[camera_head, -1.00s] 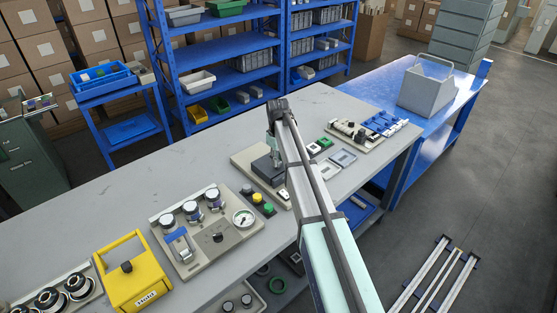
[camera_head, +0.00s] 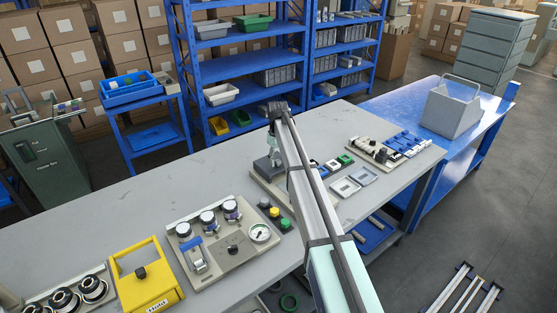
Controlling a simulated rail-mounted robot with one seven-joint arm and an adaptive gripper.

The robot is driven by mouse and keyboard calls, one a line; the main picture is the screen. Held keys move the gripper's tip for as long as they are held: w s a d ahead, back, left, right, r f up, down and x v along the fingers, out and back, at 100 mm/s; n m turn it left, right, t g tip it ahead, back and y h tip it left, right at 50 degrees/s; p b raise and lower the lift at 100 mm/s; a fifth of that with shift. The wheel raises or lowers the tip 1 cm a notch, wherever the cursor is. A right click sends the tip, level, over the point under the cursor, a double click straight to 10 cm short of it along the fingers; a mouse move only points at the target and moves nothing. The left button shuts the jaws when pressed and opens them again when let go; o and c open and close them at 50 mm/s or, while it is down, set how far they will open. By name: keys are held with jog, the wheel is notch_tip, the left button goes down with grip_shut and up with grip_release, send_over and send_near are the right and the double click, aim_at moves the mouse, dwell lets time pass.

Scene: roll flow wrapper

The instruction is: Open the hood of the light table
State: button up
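No thing in view is plainly marked as the light table or its hood. A grey box with a raised handle (camera_head: 452,108) stands on the blue table at the right; I cannot tell whether it is the hood. A yellow case with a handle and a black knob (camera_head: 145,275) lies on the grey bench at the front left. My gripper (camera_head: 273,156) points down over the middle of the bench, by a device with a pale base plate. My own arm hides much of the gripper and the device, and the finger opening does not show.
The grey bench (camera_head: 125,205) carries a panel with knobs and a gauge (camera_head: 222,243), coloured buttons (camera_head: 275,213) and a board of small parts (camera_head: 388,150). Blue shelves (camera_head: 245,55) stand behind. The blue table (camera_head: 395,100) has free room left of the grey box. Rails lie on the floor at lower right.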

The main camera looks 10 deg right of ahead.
notch_tip(320, 180, up, 12)
dwell(0.8)
